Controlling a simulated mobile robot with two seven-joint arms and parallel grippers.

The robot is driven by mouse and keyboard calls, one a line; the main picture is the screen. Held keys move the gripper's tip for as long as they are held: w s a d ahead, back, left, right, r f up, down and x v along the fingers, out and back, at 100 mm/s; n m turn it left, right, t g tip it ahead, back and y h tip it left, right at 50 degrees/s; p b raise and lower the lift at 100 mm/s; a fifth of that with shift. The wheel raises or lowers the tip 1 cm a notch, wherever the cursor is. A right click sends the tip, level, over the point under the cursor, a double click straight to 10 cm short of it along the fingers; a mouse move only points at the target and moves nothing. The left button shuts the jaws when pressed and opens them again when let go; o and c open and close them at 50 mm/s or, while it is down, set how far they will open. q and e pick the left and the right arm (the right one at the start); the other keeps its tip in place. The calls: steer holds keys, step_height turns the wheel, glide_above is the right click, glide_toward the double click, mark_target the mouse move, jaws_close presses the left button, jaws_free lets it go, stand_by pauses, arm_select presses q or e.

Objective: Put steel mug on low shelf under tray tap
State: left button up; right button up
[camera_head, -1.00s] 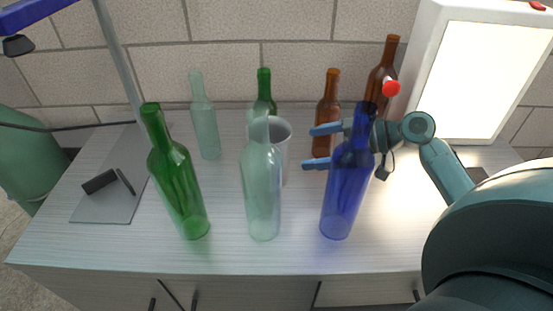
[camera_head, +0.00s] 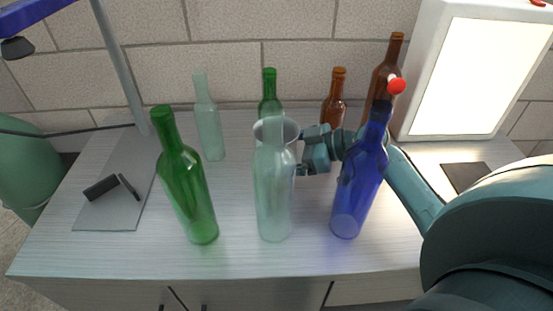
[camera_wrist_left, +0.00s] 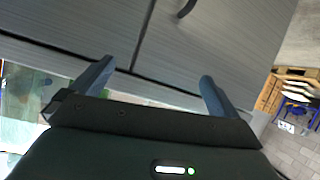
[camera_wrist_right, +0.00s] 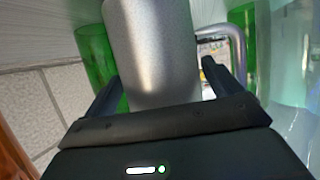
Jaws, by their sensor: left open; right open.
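The steel mug (camera_head: 290,131) stands on the counter behind a pale glass bottle (camera_head: 274,200), which hides much of it. In the right wrist view the mug (camera_wrist_right: 155,50) lies between the open fingers of my right gripper (camera_wrist_right: 161,78), its handle (camera_wrist_right: 238,42) to the right. In the head view my right gripper (camera_head: 302,155) is at the mug's right side, fingertips hidden; contact cannot be told. My left gripper (camera_wrist_left: 155,82) is open and empty, before grey cabinet fronts; it is outside the head view. I cannot make out the low shelf or tray tap.
A blue bottle (camera_head: 358,190) stands in front of my right wrist. Green bottles (camera_head: 187,195) (camera_head: 269,95), a pale bottle (camera_head: 208,125) and brown bottles (camera_head: 334,95) (camera_head: 385,70) surround the mug. A lit panel (camera_head: 465,80) stands right; a metal plate (camera_head: 115,212) lies left.

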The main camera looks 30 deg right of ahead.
steer(key=c, duration=0.9)
steer(key=shift+c, duration=0.3)
steer(key=shift+r, duration=0.2)
